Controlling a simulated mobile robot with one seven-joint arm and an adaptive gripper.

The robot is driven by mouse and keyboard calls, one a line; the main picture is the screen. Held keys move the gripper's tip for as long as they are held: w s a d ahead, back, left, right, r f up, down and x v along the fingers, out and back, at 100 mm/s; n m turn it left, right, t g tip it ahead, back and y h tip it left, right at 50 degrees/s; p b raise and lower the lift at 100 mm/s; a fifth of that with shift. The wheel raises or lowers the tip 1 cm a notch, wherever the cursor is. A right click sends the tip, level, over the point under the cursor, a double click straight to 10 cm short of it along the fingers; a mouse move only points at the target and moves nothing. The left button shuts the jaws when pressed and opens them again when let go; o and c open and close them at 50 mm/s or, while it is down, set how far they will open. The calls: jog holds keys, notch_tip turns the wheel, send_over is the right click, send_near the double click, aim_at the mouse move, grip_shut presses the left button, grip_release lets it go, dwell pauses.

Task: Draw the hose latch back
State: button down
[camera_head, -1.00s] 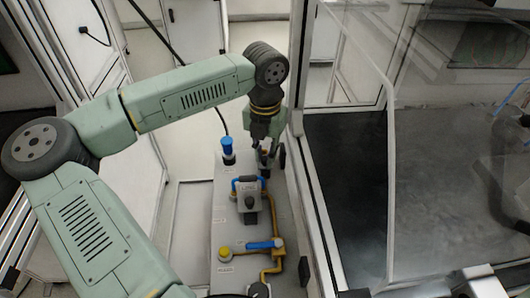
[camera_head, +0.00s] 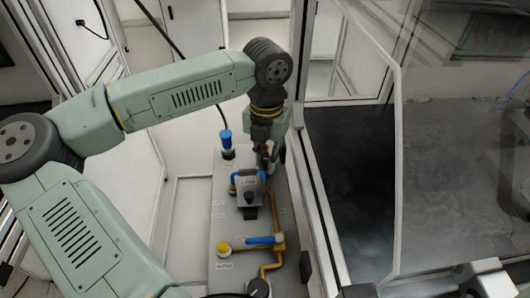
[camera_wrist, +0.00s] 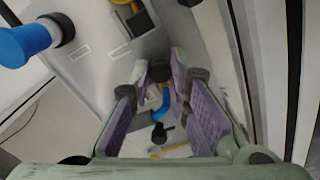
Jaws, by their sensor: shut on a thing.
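The hose latch looks to be the small dark knob-ended part (camera_wrist: 160,72) between my fingertips in the wrist view. My gripper (camera_head: 268,152) reaches down at the far right of the grey panel (camera_head: 200,230), and in the wrist view its purple-padded fingers (camera_wrist: 166,75) close around that dark part. In the head view my fingers hide most of the latch, and its exact position cannot be read.
A blue-capped fitting (camera_head: 226,138) stands left of my gripper; it also shows in the wrist view (camera_wrist: 28,42). Nearer are a grey box (camera_head: 249,190), a blue-handled valve (camera_head: 262,240) and a yellow pipe (camera_head: 278,212). A framed glass enclosure (camera_head: 322,225) borders the panel's right side.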

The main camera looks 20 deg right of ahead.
aim_at(266, 163)
jog(key=shift+s, duration=0.15)
jog(key=c, duration=1.5)
grip_release()
notch_tip(266, 163, up, 12)
